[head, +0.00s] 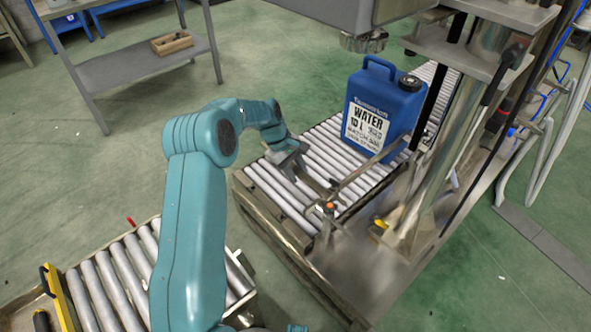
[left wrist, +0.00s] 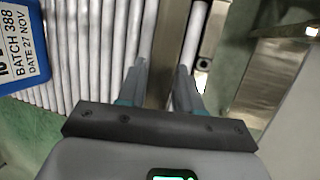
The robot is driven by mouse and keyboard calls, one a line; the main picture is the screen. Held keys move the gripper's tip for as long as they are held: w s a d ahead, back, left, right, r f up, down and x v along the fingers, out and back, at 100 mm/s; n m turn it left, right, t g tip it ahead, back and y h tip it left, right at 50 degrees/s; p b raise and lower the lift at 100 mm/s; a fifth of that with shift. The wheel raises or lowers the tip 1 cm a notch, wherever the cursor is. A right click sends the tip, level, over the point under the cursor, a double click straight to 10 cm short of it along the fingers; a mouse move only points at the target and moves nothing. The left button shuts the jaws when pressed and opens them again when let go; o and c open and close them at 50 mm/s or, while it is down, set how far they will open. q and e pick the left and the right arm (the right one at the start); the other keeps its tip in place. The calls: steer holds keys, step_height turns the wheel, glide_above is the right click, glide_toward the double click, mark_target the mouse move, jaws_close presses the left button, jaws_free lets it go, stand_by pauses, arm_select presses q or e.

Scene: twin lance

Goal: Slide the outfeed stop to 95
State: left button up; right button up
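The outfeed stop appears to be the metal bar (head: 365,174) lying across the roller conveyor, with an orange-topped clamp (head: 329,207) at its near end. In the left wrist view the bar (left wrist: 164,50) runs between the fingers. My left gripper (head: 328,184) is low over the rollers at the bar's near end. Its fingers (left wrist: 161,72) are apart, one on each side of the bar; I cannot tell whether they touch it. No scale marking or 95 is readable. My right gripper is not in view.
A blue water jug (head: 383,108) stands on the rollers behind the bar. A machine column (head: 440,150) rises to the right. Another roller conveyor (head: 115,280) is at lower left, with green floor between. A grey bench (head: 140,62) holds a small wooden box (head: 171,43).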

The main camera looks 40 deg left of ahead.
arm_select(q)
steer(key=c, duration=0.4)
steer(key=shift+w+p, duration=0.6)
steer(key=shift+w, duration=0.65)
steer(key=o, duration=1)
steer(key=p+v, duration=0.5)
steer(key=v, duration=0.2)
steer(key=shift+s, duration=0.1)
